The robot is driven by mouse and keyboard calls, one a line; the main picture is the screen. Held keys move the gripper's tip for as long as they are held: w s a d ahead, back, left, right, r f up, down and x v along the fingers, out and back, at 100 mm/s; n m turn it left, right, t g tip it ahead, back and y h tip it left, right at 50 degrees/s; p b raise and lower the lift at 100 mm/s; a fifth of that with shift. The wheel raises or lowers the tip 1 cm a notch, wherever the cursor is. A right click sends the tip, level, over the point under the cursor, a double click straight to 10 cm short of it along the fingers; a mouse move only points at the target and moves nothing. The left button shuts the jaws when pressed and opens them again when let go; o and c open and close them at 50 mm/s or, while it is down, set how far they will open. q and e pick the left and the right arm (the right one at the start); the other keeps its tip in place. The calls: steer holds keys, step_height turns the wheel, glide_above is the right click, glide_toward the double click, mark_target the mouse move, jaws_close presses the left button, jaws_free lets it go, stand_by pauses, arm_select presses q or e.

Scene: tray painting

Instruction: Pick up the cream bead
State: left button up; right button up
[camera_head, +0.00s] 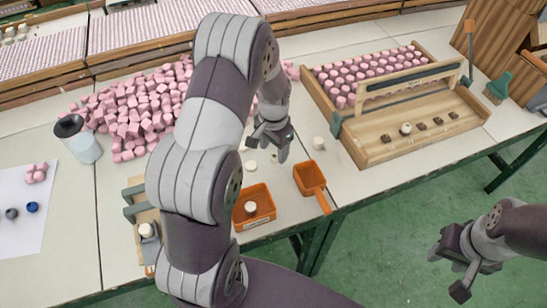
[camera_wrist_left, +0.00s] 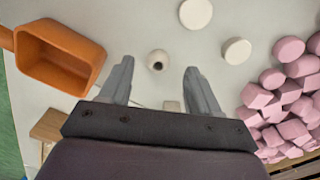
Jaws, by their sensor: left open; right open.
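The cream bead (camera_wrist_left: 158,60), small and round with a dark hole, lies on the table in the left wrist view. It lies between the lines of my left gripper's two fingers, near tip level in the picture, with nothing gripping it. In the head view a small cream piece (camera_head: 274,156) beside the fingertips looks like the same bead, partly hidden. My left gripper (camera_wrist_left: 157,80) is open and empty, pointing down over the table (camera_head: 270,140). My right gripper (camera_head: 453,270) is open and empty, out over the green floor at lower right.
Two pale discs (camera_wrist_left: 195,12) (camera_wrist_left: 237,50) lie close to the bead. An orange scoop (camera_head: 310,178) and an orange tray (camera_head: 265,201) stand nearby. A pink block pile (camera_head: 135,105) is left. A wooden tray (camera_head: 375,150) is right. A pale cylinder (camera_head: 318,143) stands near the gripper.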

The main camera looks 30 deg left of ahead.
mark_target(274, 158)
arm_select(q)
step_height(274, 158, down, 3)
steer(key=shift+d+r, duration=0.1)
steer(key=shift+r, duration=0.05)
steer(key=c, duration=1.1)
steer(key=shift+r, duration=0.1)
